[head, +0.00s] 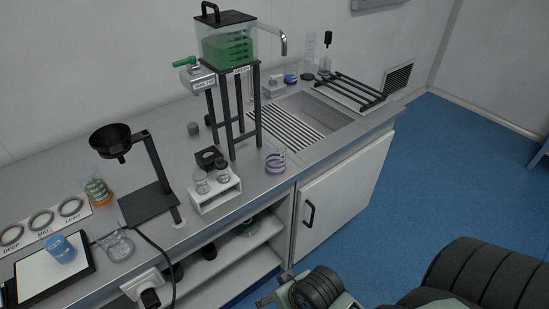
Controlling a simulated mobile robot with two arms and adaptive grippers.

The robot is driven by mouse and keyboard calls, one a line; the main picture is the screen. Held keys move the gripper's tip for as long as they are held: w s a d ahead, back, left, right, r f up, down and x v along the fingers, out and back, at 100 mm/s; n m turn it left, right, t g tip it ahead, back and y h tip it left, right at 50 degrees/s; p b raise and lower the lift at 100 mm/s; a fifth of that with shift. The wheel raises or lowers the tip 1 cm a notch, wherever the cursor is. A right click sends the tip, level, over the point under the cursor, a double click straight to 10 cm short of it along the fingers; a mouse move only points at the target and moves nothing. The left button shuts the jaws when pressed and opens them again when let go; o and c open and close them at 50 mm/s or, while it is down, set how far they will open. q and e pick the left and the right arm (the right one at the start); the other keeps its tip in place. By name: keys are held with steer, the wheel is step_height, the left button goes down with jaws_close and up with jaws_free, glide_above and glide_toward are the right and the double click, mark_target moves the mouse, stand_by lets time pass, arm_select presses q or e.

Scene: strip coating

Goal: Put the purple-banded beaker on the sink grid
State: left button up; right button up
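The purple-banded beaker (275,160) is clear glass with a purple band. It stands upright on the grey counter, just left of the sink's near corner and right of the black frame's legs. The sink grid (284,129) is a rack of pale bars across the left part of the sink; its visible top is empty. Part of my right arm (318,291) shows at the bottom right, low in front of the cabinet and away from the beaker. Its fingers are not clear enough to read. My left gripper is out of view.
A tall black frame (231,112) with a green-filled tank stands behind the beaker. A white holder (215,190) with small jars is at its left. A black rack (349,92) lies beyond the basin, near glassware. A funnel stand (149,200) is further left.

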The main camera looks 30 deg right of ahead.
mark_target(280, 153)
steer(key=w+d+r+m+t, duration=0.3)
steer(key=w+r+m, duration=0.2)
steer(key=w+m, duration=0.2)
steer(key=w+d+r+m+t+y, duration=0.1)
steer(key=w+d+r+m+t, duration=0.2)
steer(key=w+r+m, duration=0.3)
steer(key=w+d+r+m+t, duration=0.2)
steer(key=w+r+m+t, duration=0.3)
steer(key=m, duration=0.7)
steer(key=shift+w+d+r+m, duration=0.2)
steer(key=shift+w+r, duration=0.2)
steer(key=shift+w, duration=0.3)
steer(key=shift+w+d+r+m, duration=0.2)
steer(key=shift+w+r, duration=0.15)
steer(key=shift+w, duration=0.3)
steer(key=d+r+m+t+h, duration=0.1)
steer(key=d+m, duration=0.2)
steer(key=w+d+r+m+t+h, duration=0.1)
steer(key=d+m, duration=0.2)
steer(key=m, duration=0.1)
steer(key=w+d+r+m+h, duration=0.1)
steer(key=d+m+h, duration=0.1)
steer(key=m, duration=0.2)
steer(key=shift+d+r+t, duration=0.3)
steer(key=shift+d+t, duration=0.1)
steer(key=shift+w+d+r+m, duration=0.1)
steer(key=shift+w+d+m, duration=0.15)
steer(key=shift+m, duration=0.15)
steer(key=w+b, duration=0.1)
steer(key=w, duration=0.6)
